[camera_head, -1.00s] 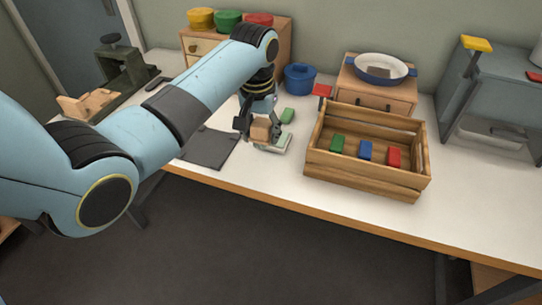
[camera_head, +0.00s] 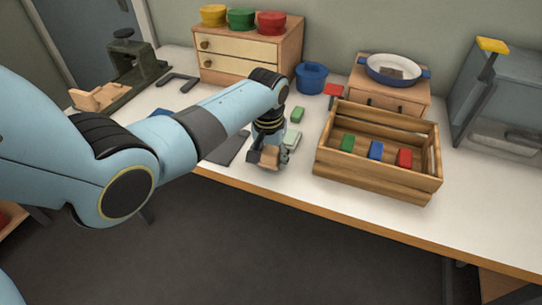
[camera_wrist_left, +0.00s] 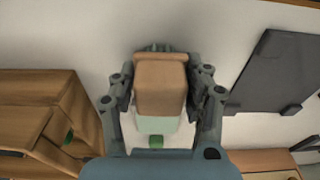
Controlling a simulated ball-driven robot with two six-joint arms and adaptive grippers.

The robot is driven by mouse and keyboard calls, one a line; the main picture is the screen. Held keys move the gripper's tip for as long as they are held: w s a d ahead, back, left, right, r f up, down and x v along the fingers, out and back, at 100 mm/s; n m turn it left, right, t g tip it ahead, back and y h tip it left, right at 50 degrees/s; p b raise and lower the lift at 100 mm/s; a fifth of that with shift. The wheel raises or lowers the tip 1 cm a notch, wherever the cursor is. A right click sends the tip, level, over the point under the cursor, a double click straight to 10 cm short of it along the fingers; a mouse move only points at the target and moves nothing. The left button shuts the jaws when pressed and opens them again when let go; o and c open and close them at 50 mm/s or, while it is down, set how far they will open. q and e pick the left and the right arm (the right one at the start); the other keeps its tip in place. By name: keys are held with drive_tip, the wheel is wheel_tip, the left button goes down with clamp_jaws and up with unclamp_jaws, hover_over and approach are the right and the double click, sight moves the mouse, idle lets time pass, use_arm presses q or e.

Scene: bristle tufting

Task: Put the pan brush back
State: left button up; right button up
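A tan wooden block (camera_wrist_left: 160,85), which looks like the pan brush, sits between the fingers of my left gripper (camera_head: 266,157). In the wrist view both fingers press its sides, and a dark ridged strip shows at its far edge. In the head view the block (camera_head: 270,155) is near the table's front edge. I cannot tell how far it is above the table. A pale green block (camera_head: 292,141) lies just behind the gripper and is partly hidden by the tan block in the wrist view (camera_wrist_left: 157,124). My right gripper is not in view.
A wooden crate (camera_head: 371,178) with green, blue and red blocks stands to the right. A dark mat (camera_head: 229,148) lies left of the gripper.

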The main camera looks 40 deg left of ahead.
sight(269, 153)
use_arm(q)
drive_tip(key=o, duration=0.4)
drive_tip(key=shift+o, duration=0.3)
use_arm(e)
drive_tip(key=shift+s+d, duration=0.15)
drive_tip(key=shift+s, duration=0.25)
use_arm(q)
drive_tip(key=r, duration=0.4)
drive_tip(key=r+p, duration=0.1)
drive_tip(key=r, duration=0.3)
drive_tip(key=s+r+p, duration=0.1)
drive_tip(key=r, duration=0.3)
drive_tip(key=shift+s+d+r, duration=0.1)
drive_tip(key=shift+d+r, duration=0.05)
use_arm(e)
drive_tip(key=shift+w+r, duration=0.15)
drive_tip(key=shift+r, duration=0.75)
